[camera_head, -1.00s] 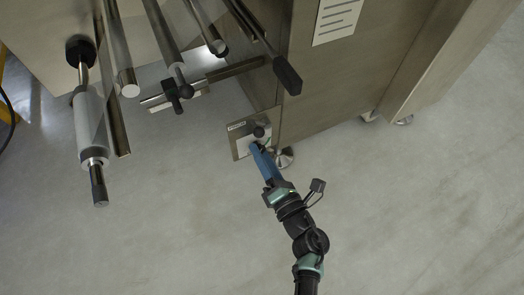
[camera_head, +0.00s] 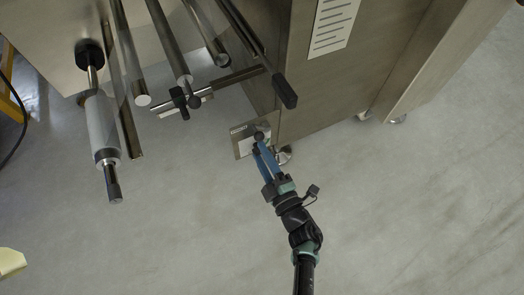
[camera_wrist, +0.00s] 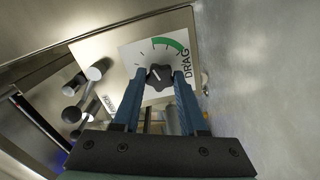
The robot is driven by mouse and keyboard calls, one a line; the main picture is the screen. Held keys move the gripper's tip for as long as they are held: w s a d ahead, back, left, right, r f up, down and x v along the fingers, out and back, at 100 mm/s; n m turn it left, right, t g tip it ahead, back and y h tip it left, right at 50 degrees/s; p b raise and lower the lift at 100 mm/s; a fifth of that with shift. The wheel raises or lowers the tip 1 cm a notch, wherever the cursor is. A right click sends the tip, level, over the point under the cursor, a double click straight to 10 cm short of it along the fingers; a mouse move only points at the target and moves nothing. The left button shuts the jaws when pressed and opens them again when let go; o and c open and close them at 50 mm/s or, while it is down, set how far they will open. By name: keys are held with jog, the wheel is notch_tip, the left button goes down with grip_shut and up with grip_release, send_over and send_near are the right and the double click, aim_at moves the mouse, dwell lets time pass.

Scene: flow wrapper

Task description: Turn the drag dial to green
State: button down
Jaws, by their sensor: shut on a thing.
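The drag dial is a dark lobed knob (camera_wrist: 159,77) on a white scale card (camera_wrist: 150,56) marked DRAG, with black ticks and a green arc (camera_wrist: 174,44) at its upper right. A pale line on the knob seems to point up and left, away from the green arc. My gripper (camera_wrist: 160,75) has its two blue fingers on either side of the knob, shut on it. In the head view the dial (camera_head: 259,136) is a small dark knob on a metal plate, with my gripper (camera_head: 262,149) reaching it from below.
The plate sits at the lower corner of a metal cabinet (camera_head: 345,85), with a levelling foot (camera_head: 284,155) close to its right. Rollers and bars (camera_head: 165,45) stick out at the upper left, including a grey roll (camera_head: 102,125). The floor (camera_head: 180,230) around my arm is clear.

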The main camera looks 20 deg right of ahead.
jog(key=m+p, duration=0.2)
jog(key=m, duration=0.6)
jog(key=shift+m, duration=0.4)
dwell(0.4)
jog(key=shift+c, duration=2.2)
grip_release()
jog(key=s+p, duration=0.3)
jog(key=s, duration=1)
jog(key=shift+d+p, duration=0.2)
jog(key=shift+p, duration=0.1)
